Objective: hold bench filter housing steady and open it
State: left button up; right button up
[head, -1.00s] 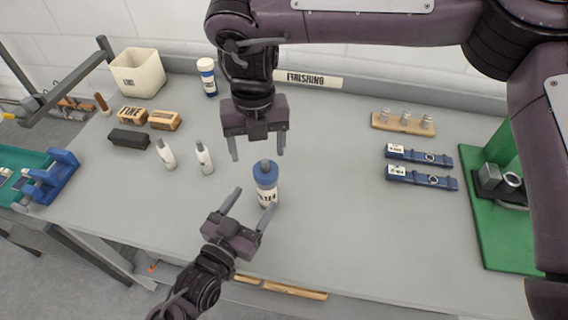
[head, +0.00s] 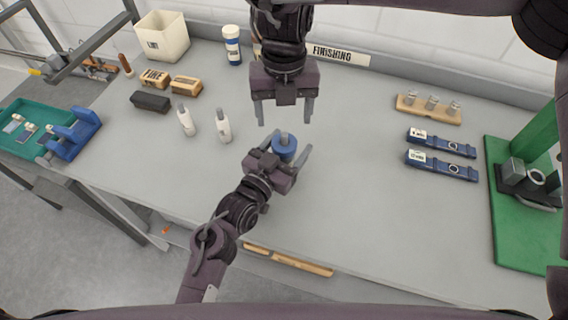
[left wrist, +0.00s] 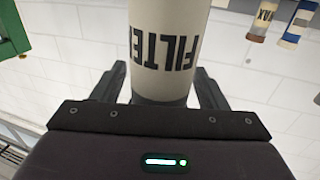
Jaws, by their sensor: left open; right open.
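The bench filter housing stands upright on the grey bench, its blue cap (head: 284,146) showing in the head view while its white body is hidden behind my left gripper. In the left wrist view the white body (left wrist: 165,45) with upside-down FILTER lettering lies between the fingers. My left gripper (head: 287,151) is open around the body; whether the fingers touch it I cannot tell. My right gripper (head: 285,121) is open and empty, pointing down, with its fingertips above and slightly behind the cap.
Two white bottles (head: 223,127) stand left of the housing. Two blue bar-shaped tools (head: 442,164), a wooden block with metal pieces (head: 428,108) and a green press (head: 520,205) are at the right.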

aim_at(284, 134)
pick_arm(q)
grip_shut()
pick_arm(e)
jog(key=m, duration=0.8)
jog(key=shift+f+m, duration=0.15)
jog(key=shift+m, duration=0.15)
jog(key=shift+f, duration=3.9)
jog(key=c, duration=1.1)
jog(key=shift+o, duration=0.2)
jog(key=n, duration=0.5)
jog(key=shift+n, duration=0.3)
jog(key=n, duration=0.4)
